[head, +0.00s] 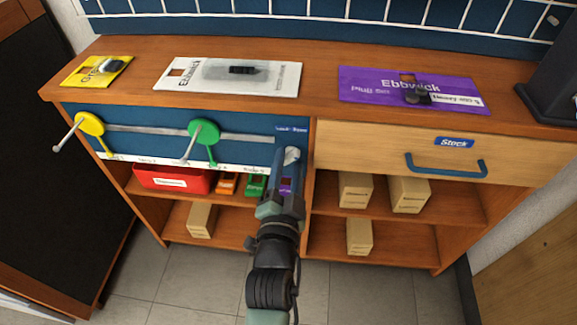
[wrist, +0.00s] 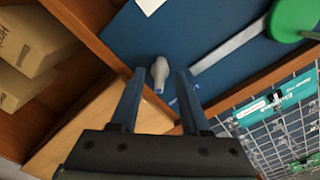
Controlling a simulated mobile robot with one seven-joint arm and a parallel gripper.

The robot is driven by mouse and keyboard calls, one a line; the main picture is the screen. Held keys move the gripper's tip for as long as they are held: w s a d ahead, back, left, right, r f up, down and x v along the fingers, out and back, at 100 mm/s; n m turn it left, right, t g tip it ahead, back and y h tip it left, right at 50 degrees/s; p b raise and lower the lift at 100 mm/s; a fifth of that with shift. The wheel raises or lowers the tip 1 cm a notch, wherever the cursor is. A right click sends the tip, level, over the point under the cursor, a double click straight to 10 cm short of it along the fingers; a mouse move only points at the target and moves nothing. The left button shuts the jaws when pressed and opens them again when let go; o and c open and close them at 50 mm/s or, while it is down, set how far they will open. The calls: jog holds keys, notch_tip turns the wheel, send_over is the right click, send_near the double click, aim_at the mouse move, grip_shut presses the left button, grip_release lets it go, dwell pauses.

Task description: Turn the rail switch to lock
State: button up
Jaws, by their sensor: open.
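The rail switch, a small pale grey lever (head: 292,154), sits at the right end of the blue rail panel (head: 255,152). In the wrist view the lever (wrist: 158,70) tapers to a blue tip. My gripper (head: 287,168) is in front of the panel's right end and partly hides the switch in the head view. In the wrist view its two fingers (wrist: 160,78) are apart, with the lever showing in the gap between them. I cannot tell whether either finger touches it. Lettering near the switch is too small to read.
A yellow disc (head: 90,124) and a green disc (head: 206,131) with pegs sit along the grey rail. A wooden drawer (head: 375,160) labelled Stock is to the right. Shelves below hold a red bin (head: 172,180) and several boxes (head: 409,195). Cards lie on the top.

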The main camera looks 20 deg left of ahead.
grip_shut()
jog(key=shift+n, duration=0.3)
jog(key=n+p, duration=0.1)
jog(key=n, duration=0.2)
jog(key=shift+n, duration=0.4)
jog(key=n+p, duration=0.1)
jog(key=n, duration=0.3)
jog(key=shift+n, duration=0.3)
jog(key=n+p, duration=0.1)
jog(key=n, duration=0.3)
jog(key=shift+d+n+p, duration=0.1)
jog(key=shift+n+p, duration=0.25)
jog(key=shift+n, duration=2.15)
